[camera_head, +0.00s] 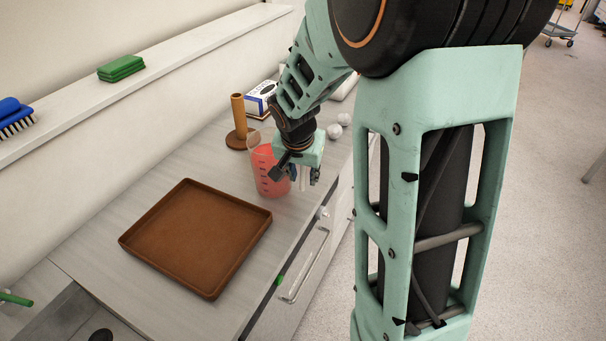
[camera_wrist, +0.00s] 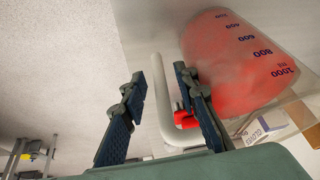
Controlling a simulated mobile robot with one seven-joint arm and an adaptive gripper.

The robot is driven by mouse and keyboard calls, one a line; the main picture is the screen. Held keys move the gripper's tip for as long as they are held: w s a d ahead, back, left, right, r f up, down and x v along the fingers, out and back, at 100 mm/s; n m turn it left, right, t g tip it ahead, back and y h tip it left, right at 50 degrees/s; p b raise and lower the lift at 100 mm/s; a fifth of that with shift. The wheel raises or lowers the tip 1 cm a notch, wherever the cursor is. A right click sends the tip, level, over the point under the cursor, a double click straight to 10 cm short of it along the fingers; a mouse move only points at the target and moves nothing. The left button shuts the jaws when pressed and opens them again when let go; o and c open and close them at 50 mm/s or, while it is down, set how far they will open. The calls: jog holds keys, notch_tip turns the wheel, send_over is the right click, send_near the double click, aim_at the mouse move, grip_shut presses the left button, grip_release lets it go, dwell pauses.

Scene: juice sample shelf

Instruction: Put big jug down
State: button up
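The big jug (camera_head: 268,172) is a clear measuring jug with red liquid and dark marks. It appears to stand upright on the grey countertop (camera_head: 105,255), behind and right of the brown tray. In the wrist view the jug (camera_wrist: 225,60) fills the upper right. Its pale handle (camera_wrist: 162,100) lies between my two fingers. My gripper (camera_head: 296,178) is at the right side of the jug. In the wrist view my gripper (camera_wrist: 160,85) is open, with a gap on the handle's left. My wrist hides part of the jug's top in the head view.
An empty brown tray (camera_head: 210,290) lies on the counter in front. A wooden holder (camera_head: 238,120), a box (camera_head: 262,98) and white round items (camera_head: 338,125) stand behind the jug. A drawer handle (camera_head: 308,267) juts from the counter front. Counter left of the tray is clear.

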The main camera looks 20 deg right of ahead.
jog(key=shift+r, duration=0.1)
jog(key=shift+r, duration=0.2)
jog(key=v, duration=1.1)
jog(key=shift+s+a+r, duration=0.15)
jog(key=shift+s+r, duration=0.1)
